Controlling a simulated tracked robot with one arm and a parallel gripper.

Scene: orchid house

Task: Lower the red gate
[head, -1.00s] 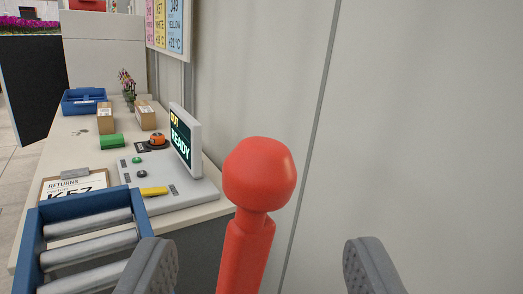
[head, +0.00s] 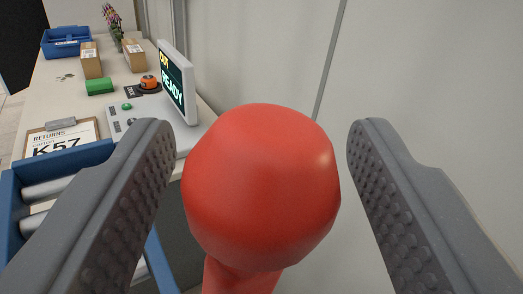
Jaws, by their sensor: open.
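A red rounded knob (head: 262,185) on a red shaft fills the middle of the head view, close to the camera. It looks like the handle of the red gate; the rest of the gate is out of view. My gripper (head: 260,150) is open, with one grey finger to the left of the knob and one to the right. Gaps show between the knob and both fingers in the picture. The lower shaft is mostly hidden below the knob.
At left, a blue-framed roller conveyor (head: 38,190) adjoins a bench. The bench holds a READY screen (head: 178,85), a returns clipboard (head: 62,139), a green block (head: 100,87), boxes and a blue bin (head: 68,42). A pale wall (head: 430,70) stands behind and right.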

